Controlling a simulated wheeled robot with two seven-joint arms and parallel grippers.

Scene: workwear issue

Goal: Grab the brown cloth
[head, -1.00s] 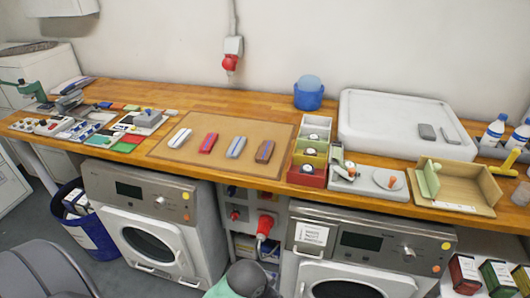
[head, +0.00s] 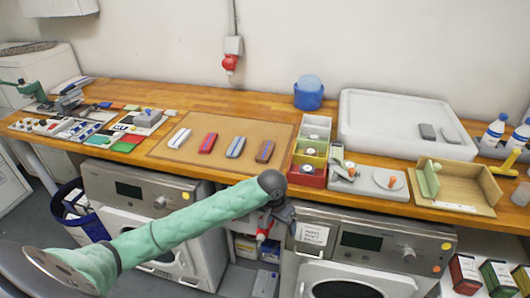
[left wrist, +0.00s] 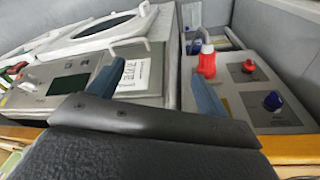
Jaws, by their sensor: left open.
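The brown cloth (head: 265,151) is a small folded strip with a blue stripe. It lies at the right end of a row of folded cloths on the tan mat (head: 222,130). My left gripper (head: 278,222) is at the end of the green arm, in front of the worktop edge, below and apart from the brown cloth. In the left wrist view the two fingers of my left gripper (left wrist: 158,85) stand wide apart with nothing between them. The brown cloth does not show in that view. My right gripper is not in view.
White (head: 179,138), red (head: 208,143) and grey (head: 236,147) cloths lie left of the brown one. Small coloured boxes (head: 308,175) stand just right of the mat. Two washing machines (head: 370,245) stand under the worktop. A red plug (left wrist: 207,60) is near the fingers.

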